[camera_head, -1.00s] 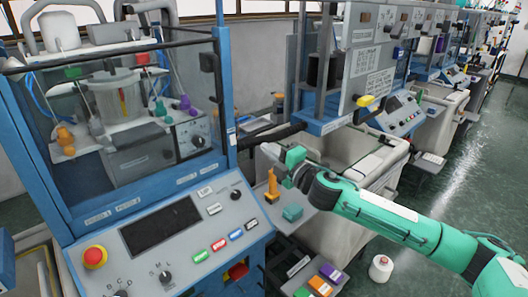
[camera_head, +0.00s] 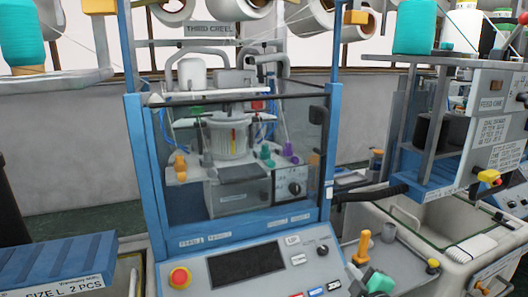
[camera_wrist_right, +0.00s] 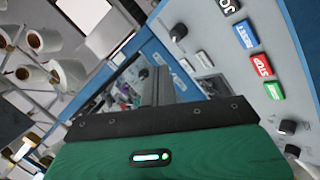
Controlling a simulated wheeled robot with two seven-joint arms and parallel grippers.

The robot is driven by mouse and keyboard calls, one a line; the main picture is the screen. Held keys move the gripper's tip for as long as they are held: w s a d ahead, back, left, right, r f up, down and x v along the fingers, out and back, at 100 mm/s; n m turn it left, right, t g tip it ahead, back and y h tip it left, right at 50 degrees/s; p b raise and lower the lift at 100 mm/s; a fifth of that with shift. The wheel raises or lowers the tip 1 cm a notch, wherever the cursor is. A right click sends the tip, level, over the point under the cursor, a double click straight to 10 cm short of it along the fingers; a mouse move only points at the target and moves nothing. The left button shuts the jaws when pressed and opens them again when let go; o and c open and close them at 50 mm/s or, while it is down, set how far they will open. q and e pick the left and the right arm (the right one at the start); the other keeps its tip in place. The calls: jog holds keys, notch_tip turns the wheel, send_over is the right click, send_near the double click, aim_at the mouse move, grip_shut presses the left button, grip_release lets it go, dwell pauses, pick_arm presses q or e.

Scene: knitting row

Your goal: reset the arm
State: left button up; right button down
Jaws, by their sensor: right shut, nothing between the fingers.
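My right gripper (camera_head: 356,274) shows at the lower right of the head view, beside the right edge of the control panel. It is shut and empty. In the right wrist view its shut fingers (camera_wrist_right: 158,85) stick out beyond the dark plate and green housing, with nothing held. The machine's control panel (camera_wrist_right: 225,75), with blue RESET, red STOP and green buttons, lies to the right of the fingers there. My left gripper is in neither view.
The blue-framed knitting machine (camera_head: 147,180) fills the middle, with a red stop knob (camera_head: 179,277). An orange upright handle (camera_head: 362,247) stands close to my right gripper. A pale bin (camera_head: 440,228) is at right, and a blue box (camera_head: 55,262) at lower left.

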jog(key=s+f+m+g+h, duration=0.1)
jog(key=s+f+m+g, duration=0.3)
jog(key=s+f, duration=0.5)
jog(key=s+f+m+g+h, duration=0.1)
jog(key=s+f+m+g, duration=0.3)
jog(key=s, duration=1)
jog(key=s+f+m+g, duration=0.45)
jog(key=s+f, duration=0.25)
jog(key=s, duration=0.4)
notch_tip(320, 180, down, 32)
jog(key=s+g, duration=0.1)
jog(key=s+d+f, duration=0.1)
jog(key=s+f, duration=0.8)
jog(key=s+d+f+n+g, duration=0.1)
jog(key=s+d+f, duration=0.1)
jog(key=s+f, duration=0.7)
jog(key=shift+s+d+h, duration=0.25)
jog(key=shift+d+h, duration=0.05)
jog(key=shift+g, duration=0.25)
